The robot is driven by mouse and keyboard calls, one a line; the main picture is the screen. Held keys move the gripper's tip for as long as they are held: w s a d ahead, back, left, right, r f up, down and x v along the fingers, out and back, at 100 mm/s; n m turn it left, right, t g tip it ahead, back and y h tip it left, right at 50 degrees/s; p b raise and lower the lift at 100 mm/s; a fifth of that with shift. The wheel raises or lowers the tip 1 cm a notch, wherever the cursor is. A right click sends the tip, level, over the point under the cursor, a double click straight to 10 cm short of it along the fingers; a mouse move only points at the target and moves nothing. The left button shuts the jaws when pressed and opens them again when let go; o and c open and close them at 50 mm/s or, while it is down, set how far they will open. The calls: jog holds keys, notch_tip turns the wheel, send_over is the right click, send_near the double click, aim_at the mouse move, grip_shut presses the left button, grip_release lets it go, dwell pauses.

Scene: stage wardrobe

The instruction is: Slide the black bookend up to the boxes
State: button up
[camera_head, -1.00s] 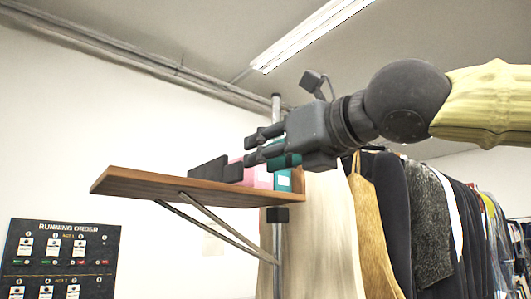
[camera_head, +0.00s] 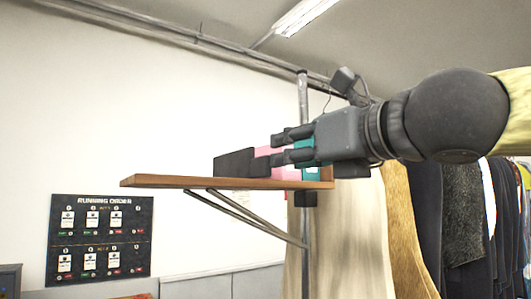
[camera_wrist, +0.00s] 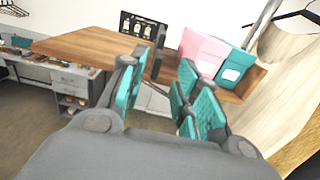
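The black bookend (camera_head: 236,163) stands on the wooden shelf, left of the boxes in the head view. In the wrist view a dark upright shape (camera_wrist: 157,54), likely the bookend, shows beyond my fingers, partly hidden. The pink box (camera_head: 263,151) and the teal box (camera_head: 311,172) stand to its right, partly hidden by my gripper; the pink box (camera_wrist: 200,50) and teal box (camera_wrist: 236,66) touch or nearly touch in the wrist view. My gripper (camera_head: 273,147) is open and empty, with a gap between its teal-padded fingers (camera_wrist: 160,72). It hovers near the boxes; contact is unclear.
The wooden shelf (camera_head: 200,182) has bare board at its left end and a raised right end. A metal pole (camera_head: 303,105) stands behind it. Hanging clothes (camera_head: 400,230) fill the right below my arm. A running-order board (camera_head: 101,240) hangs on the wall.

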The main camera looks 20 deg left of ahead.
aim_at(266, 156)
jog(key=p+x, duration=0.1)
jog(key=x, duration=0.7)
jog(key=shift+d, duration=0.1)
grip_shut()
